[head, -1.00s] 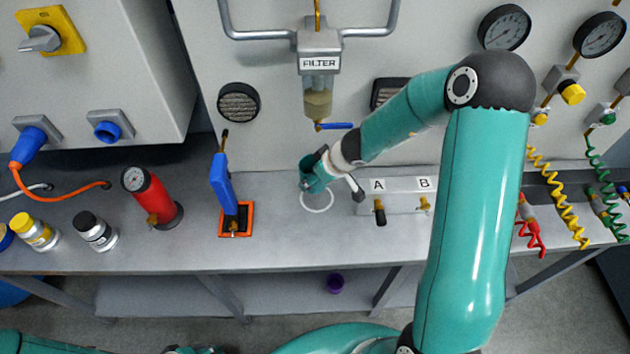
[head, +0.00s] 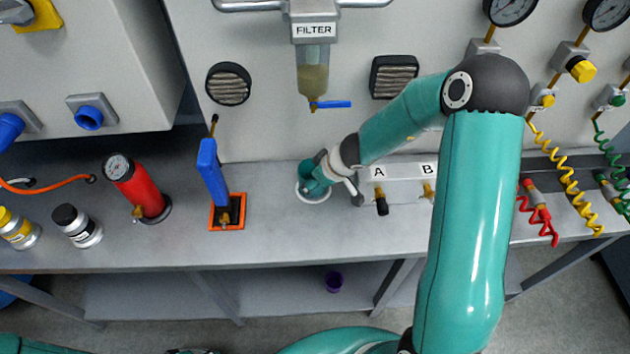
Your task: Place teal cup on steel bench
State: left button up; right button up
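A teal shape that seems to be the teal cup (head: 306,172) is at the end of my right arm, over a white ring (head: 301,196) on the steel bench (head: 270,222). It overlaps most of the ring; I cannot tell whether its base touches the bench. My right gripper (head: 322,178) is right at the cup, coming in from the right. The wrist hides its fingers and is also teal, so the grip and the cup's edges are hard to make out. My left gripper is not visible; only part of my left arm shows at the bottom left.
A blue-handled lever on an orange base (head: 227,225) and a red cylinder with a gauge (head: 141,190) stand to the left. The A/B valve block (head: 405,170) is close on the right. The filter (head: 312,72) hangs above.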

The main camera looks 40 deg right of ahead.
jog(key=shift+f, duration=0.15)
jog(key=o, duration=1.8)
